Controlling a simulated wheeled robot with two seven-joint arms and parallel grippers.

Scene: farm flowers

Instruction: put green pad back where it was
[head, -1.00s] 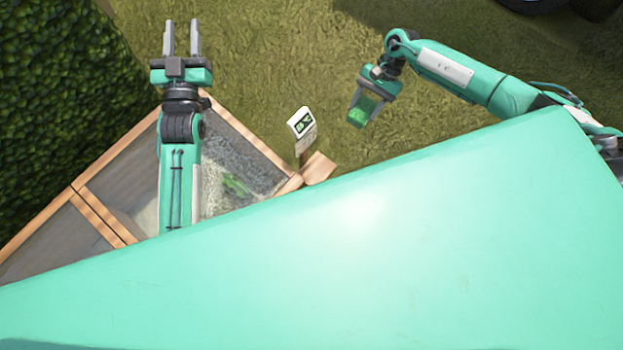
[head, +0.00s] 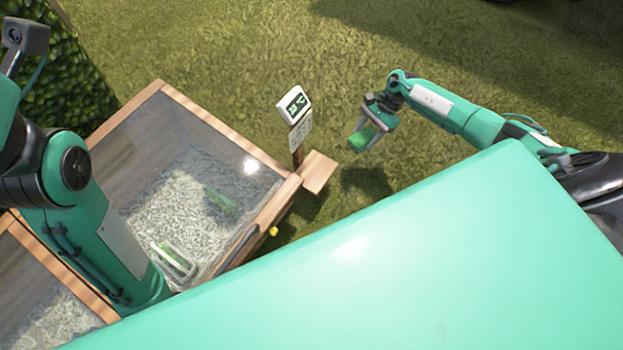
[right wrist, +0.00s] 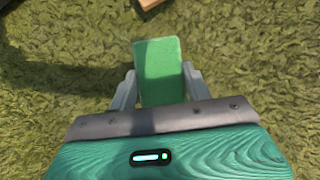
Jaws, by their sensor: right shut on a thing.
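The green pad (head: 361,138) is held between the fingers of my right gripper (head: 369,132), over the grass to the right of the wooden frame. In the right wrist view the pad (right wrist: 160,70) stands out beyond the fingers of my right gripper (right wrist: 158,92), which press on its two sides. A small wooden ledge (head: 318,172) sticks out from the frame's corner, left of and below the pad in the head view; it is empty. My left arm is at the left edge of the head view, but its gripper's fingers are not in view.
A wooden cold frame (head: 225,128) with a clear cover holds pale bedding and greenish items. A post with a display sign (head: 293,104) stands beside the ledge. A hedge (head: 70,70) is at the upper left. Open grass (head: 250,40) lies behind.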

